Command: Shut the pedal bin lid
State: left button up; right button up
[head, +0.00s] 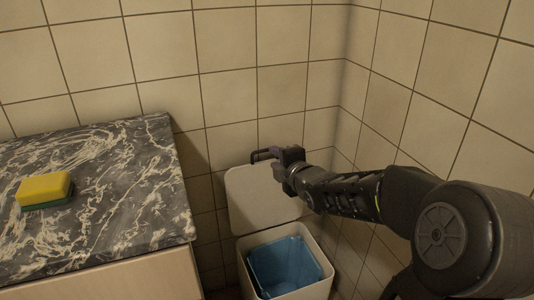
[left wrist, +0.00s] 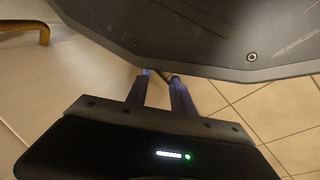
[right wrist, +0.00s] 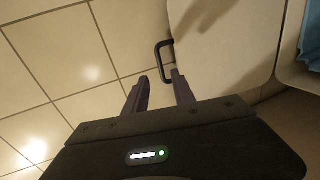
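The pedal bin (head: 240,262) is a pale box with a blue inner bucket (head: 285,265), below the tiled corner. Its pale lid (head: 258,205) is open, standing up at the back of the bin near the wall. A black handle (head: 263,154) sits at the lid's top edge. My right gripper (head: 284,160) is beside this handle. In the right wrist view, the fingers (right wrist: 160,77) are apart, with the handle (right wrist: 160,60) just beyond the tips; I cannot tell whether they touch. My left gripper (left wrist: 160,75) shows only in its wrist view, fingers apart and empty.
A dark marbled counter (head: 130,200) with a yellow and green sponge (head: 45,189) stands left of the bin. Tiled walls (head: 230,95) close in behind and to the right. A dark panel, likely mine, is close to the left fingers, above tiled floor (left wrist: 270,110).

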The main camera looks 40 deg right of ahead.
aim_at(266, 151)
jog(key=b+x, duration=0.1)
jog(key=x, duration=0.6)
jog(key=shift+b, duration=0.4)
jog(key=shift+c, duration=0.2)
grip_shut()
dwell(0.8)
